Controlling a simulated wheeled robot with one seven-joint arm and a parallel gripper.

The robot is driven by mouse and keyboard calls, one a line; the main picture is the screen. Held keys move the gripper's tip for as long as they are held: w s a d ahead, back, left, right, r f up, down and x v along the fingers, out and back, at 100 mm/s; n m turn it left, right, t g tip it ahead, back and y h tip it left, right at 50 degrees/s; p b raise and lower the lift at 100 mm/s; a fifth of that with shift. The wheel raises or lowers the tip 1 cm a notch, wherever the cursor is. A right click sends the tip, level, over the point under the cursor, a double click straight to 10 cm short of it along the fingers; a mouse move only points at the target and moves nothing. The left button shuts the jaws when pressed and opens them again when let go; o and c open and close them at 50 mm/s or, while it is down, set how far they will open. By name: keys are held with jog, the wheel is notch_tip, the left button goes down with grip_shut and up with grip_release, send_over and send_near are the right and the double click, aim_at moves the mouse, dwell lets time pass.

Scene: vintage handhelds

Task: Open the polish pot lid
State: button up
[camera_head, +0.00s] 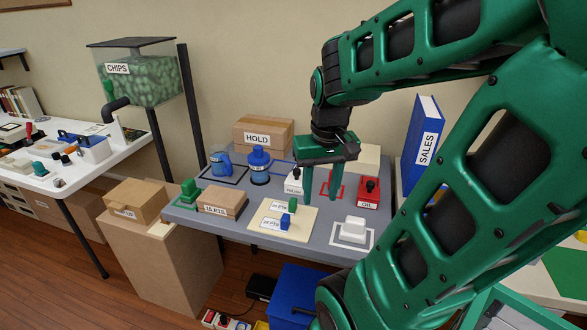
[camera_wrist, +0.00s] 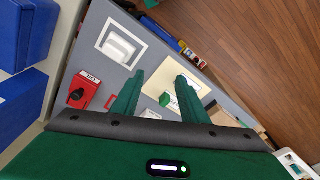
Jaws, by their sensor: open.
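The polish pot (camera_head: 293,183) is a small white box labelled POLISH with a dark knob on top. It stands on the grey table (camera_head: 215,218), left of the red outline. My gripper (camera_head: 328,178) is open and empty, pointing down above the table, just right of the pot in the head view. One finger hangs close beside the pot; I cannot tell whether they touch. In the wrist view the open fingers (camera_wrist: 159,76) point toward the cream board, and a white patch low between them may be the pot, mostly hidden.
A red OIL box (camera_head: 368,193) with a black knob stands to the right, also in the wrist view (camera_wrist: 83,90). A cream board (camera_head: 290,238) holds green and blue blocks. A blue pot (camera_head: 259,168), a HOLD carton (camera_head: 262,138) and a white block (camera_head: 354,229) stand around.

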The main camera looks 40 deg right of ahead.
aim_at(297, 170)
jog(key=w+d+r+t+h, duration=0.1)
jog(key=w+d+t, duration=0.1)
jog(key=w+d, duration=0.45)
jog(key=w+d+t, duration=0.1)
jog(key=w+d, duration=0.3)
jog(key=w, duration=0.6)
jog(key=shift+n, duration=0.4)
jog(key=x, duration=0.7)
jog(key=d+x, duration=0.1)
jog(key=x, duration=0.2)
jog(key=shift+w+f, duration=0.25)
jog(key=shift+w, duration=0.1)
